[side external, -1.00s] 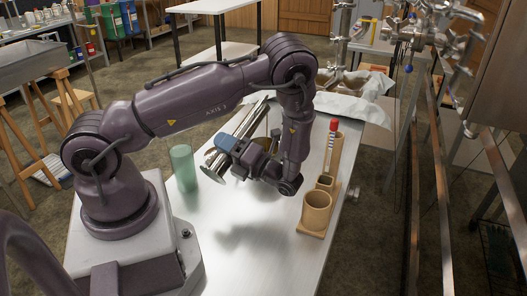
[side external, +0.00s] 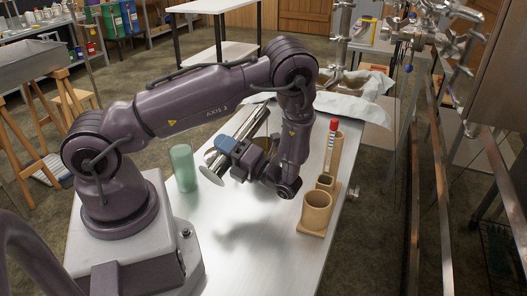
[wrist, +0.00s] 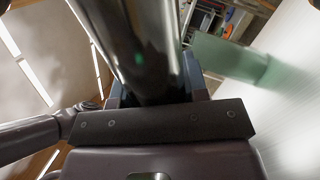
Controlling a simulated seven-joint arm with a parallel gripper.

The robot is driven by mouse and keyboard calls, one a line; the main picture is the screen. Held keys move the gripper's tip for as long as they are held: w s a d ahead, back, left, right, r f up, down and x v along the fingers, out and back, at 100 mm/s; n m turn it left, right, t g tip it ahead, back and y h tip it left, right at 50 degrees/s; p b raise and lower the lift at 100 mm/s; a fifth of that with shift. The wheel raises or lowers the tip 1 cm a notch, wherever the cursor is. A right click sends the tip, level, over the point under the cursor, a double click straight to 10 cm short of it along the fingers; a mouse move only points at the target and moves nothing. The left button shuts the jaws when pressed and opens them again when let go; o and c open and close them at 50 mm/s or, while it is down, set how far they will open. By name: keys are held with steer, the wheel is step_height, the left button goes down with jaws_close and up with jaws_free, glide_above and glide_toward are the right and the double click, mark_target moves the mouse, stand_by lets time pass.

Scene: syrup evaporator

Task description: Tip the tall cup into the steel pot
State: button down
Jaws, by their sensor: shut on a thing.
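A tall steel cup (side external: 247,124) with a round flat base is held in my gripper (side external: 229,150). It is steeply tilted, its base at the lower left and its upper end at the upper right, above the metal table. In the wrist view the cup (wrist: 143,50) is a dark shiny cylinder running up from the jaws. My gripper is shut on it; the fingertips are partly hidden. I cannot make out the steel pot clearly; my wrist and the cup cover the table behind them. Whether anything leaves the cup cannot be told.
A green translucent tumbler (side external: 183,167) stands on the table (side external: 262,268) just left of the cup's base. A wooden holder (side external: 316,211) with a red-and-white stick (side external: 331,146) stands at the right. A pale cloth (side external: 345,106) lies at the far end. The front of the table is clear.

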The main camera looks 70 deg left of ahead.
steer(key=shift+s+d+f+m+y, duration=0.15)
steer(key=shift+f+m, duration=0.1)
steer(key=shift+m, duration=0.4)
steer(key=shift+s+d+f+m+y, duration=0.15)
steer(key=shift+f+m, duration=0.1)
steer(key=shift+m, duration=0.4)
stand_by(2.1)
steer(key=shift+a+r+m+t+y+p, duration=0.1)
steer(key=shift+r+m+t+y+p, duration=0.15)
steer(key=shift+m, duration=0.3)
steer(key=shift+a+r+m+t+y+p, duration=0.1)
steer(key=shift+m+t, duration=0.25)
steer(key=shift+m, duration=0.2)
stand_by(3.5)
